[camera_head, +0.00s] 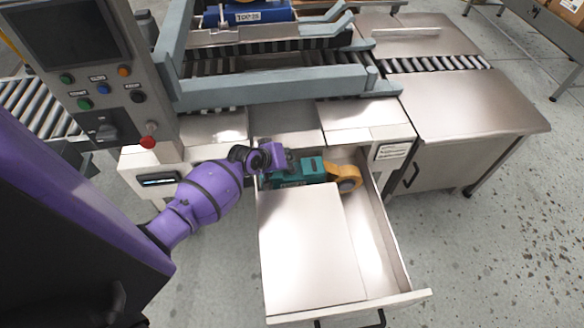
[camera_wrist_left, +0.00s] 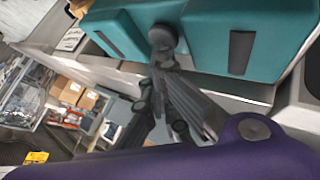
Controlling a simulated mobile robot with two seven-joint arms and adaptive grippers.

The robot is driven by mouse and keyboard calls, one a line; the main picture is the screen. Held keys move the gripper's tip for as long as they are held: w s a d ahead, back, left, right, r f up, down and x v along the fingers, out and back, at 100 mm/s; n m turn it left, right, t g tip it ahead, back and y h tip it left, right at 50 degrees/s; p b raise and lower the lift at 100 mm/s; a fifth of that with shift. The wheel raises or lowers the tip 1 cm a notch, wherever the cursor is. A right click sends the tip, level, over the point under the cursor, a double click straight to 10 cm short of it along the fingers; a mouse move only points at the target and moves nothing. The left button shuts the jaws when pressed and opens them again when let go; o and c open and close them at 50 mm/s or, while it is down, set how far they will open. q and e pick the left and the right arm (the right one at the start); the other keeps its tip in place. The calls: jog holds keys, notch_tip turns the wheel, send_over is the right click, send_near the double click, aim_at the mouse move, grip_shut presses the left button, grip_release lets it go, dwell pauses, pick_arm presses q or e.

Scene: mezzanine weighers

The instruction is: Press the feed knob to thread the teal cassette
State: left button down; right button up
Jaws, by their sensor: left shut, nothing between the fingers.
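The teal cassette (camera_head: 313,168) lies at the back of an open drawer, with an orange tape roll (camera_head: 346,178) at its right end. In the left wrist view the teal cassette (camera_wrist_left: 275,45) fills the top, with dark slots in its face. A dark round feed knob (camera_wrist_left: 163,38) shows on that face. My left gripper (camera_head: 284,164) is at the left end of the cassette. In the left wrist view the fingers of my left gripper (camera_wrist_left: 162,68) are shut and empty, tips at or just below the knob; I cannot tell whether they touch. My right gripper is not in view.
The drawer (camera_head: 395,262) is pulled out, with a flat metal cover (camera_head: 308,245) in its front left. A control panel (camera_head: 90,60) with buttons stands at the upper left. The machine frame (camera_head: 270,85) is above the drawer. Floor to the right is clear.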

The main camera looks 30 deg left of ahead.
pick_arm(q)
jog(key=shift+s+f, duration=0.1)
jog(key=shift+f, duration=0.3)
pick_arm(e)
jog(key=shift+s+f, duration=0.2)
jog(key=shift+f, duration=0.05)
pick_arm(q)
jog(key=shift+r, duration=0.1)
jog(key=shift+r+p, duration=0.8)
jog(key=shift+r, duration=0.5)
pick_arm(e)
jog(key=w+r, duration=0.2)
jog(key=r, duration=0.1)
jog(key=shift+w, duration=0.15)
pick_arm(q)
jog(key=shift+f, duration=0.1)
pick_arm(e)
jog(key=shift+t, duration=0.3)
